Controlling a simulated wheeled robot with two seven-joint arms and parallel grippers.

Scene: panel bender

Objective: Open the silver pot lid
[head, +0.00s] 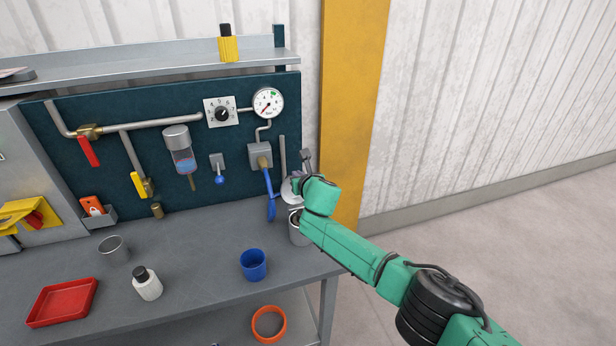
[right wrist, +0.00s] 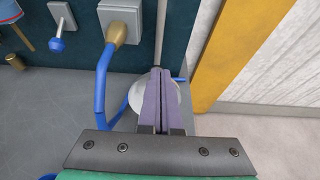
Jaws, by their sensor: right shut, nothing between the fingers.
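The silver pot (head: 297,236) stands at the right end of the bench, partly hidden by my right arm. Its rim and dark inside seem to show beside the arm. The pale round lid (head: 288,190) appears raised and tilted up behind the pot. My right gripper (head: 297,181) is at the lid, its fingers shut and empty. In the right wrist view the purple fingers (right wrist: 160,74) lie together in front of the lid (right wrist: 136,93), covering its middle. I cannot tell whether they touch it. My left gripper is not in view.
A blue hose handle (head: 271,207) hangs just left of the pot. A blue cup (head: 253,264), a white bottle (head: 147,284), a grey cup (head: 114,249) and a red tray (head: 62,302) stand on the bench. The yellow post (head: 349,110) is behind my right arm.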

